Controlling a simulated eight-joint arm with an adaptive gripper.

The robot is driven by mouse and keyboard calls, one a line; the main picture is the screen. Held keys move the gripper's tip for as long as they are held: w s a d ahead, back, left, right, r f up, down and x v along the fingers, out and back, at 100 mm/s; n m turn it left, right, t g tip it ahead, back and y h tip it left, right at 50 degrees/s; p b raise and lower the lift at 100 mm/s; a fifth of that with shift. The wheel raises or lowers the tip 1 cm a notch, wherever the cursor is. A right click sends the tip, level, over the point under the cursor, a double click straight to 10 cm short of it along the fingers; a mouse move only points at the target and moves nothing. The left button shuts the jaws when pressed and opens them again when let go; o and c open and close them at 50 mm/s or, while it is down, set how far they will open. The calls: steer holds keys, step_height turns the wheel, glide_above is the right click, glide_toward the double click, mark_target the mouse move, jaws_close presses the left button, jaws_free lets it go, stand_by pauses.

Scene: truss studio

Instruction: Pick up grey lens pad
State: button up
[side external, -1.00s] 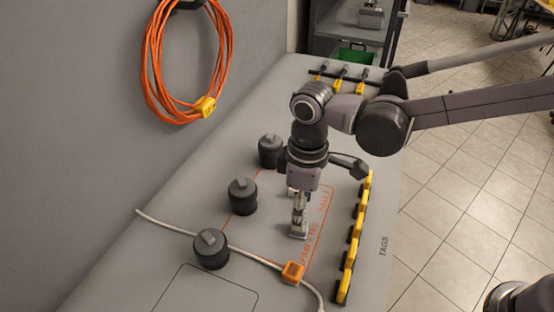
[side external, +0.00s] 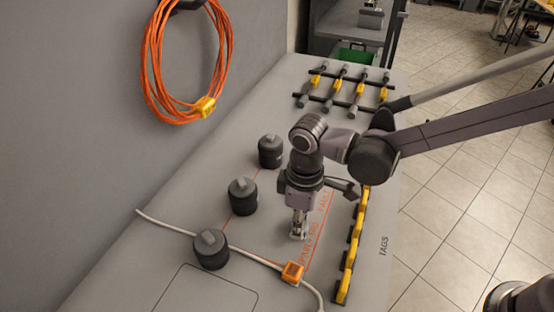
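A small grey piece (side external: 297,236), which may be the grey lens pad, sits on the grey bench inside the orange-outlined area. My gripper (side external: 298,228) points straight down at it, with its fingertips right at or around it. The piece is small and partly hidden by the fingers. I cannot tell whether the fingers touch it or how far apart they are.
Three dark round knobs (side external: 243,196) stand left of the gripper. A pale cable with an orange block (side external: 292,272) crosses in front. A row of yellow-and-black tags (side external: 355,240) lines the right side. A rack of yellow-banded tools (side external: 338,88) lies behind.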

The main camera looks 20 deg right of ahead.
steer(key=shift+c, duration=0.8)
